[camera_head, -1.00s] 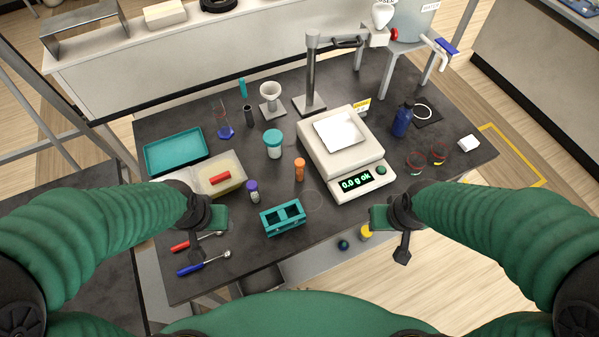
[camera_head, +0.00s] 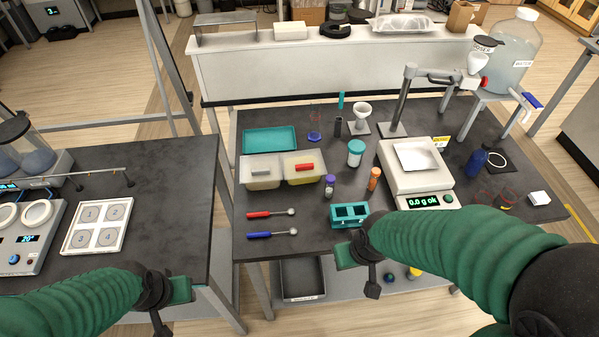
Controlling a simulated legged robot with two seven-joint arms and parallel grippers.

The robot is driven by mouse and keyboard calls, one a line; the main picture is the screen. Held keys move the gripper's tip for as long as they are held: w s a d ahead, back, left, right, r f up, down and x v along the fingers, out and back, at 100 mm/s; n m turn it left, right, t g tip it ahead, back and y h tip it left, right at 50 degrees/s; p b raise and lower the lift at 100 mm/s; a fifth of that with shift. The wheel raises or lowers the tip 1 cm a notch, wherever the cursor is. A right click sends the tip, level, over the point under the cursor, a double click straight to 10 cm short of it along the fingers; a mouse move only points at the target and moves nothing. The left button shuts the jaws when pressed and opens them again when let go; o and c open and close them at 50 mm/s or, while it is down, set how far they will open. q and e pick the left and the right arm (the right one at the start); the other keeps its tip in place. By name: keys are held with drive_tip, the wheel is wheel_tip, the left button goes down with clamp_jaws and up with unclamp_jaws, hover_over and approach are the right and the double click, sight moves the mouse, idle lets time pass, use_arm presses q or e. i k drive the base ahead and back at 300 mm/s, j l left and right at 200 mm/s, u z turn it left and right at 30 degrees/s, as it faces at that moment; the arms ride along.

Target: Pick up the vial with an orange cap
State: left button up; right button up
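An orange vial (camera_head: 374,179) stands upright on the dark bench, left of the balance; its cap looks orange too. A vial with a purple cap (camera_head: 328,186) stands to its left. A teal rack (camera_head: 349,215) sits in front of them, near the bench's front edge. My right gripper (camera_head: 357,262) is in front of the rack, apart from the orange vial, with nothing visible in it. My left gripper (camera_head: 170,300) is far to the left, in front of the left bench, with nothing visible in it. The finger gaps are not clear in either gripper.
A balance (camera_head: 415,170) stands right of the orange vial, and a teal-lidded jar (camera_head: 355,152) behind it. Red (camera_head: 271,213) and blue (camera_head: 272,234) spoons lie at the front left. A white numbered plate (camera_head: 98,225) is on the left bench (camera_head: 190,215).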

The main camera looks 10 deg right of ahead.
sight(373, 181)
drive_tip(key=l+u, duration=0.95)
drive_tip(key=k+l+u, duration=0.1)
drive_tip(key=l+u, duration=0.2)
drive_tip(key=u, duration=0.15)
drive_tip(key=k+l+u, duration=0.15)
drive_tip(key=l+u, duration=0.2)
drive_tip(key=u, duration=0.15)
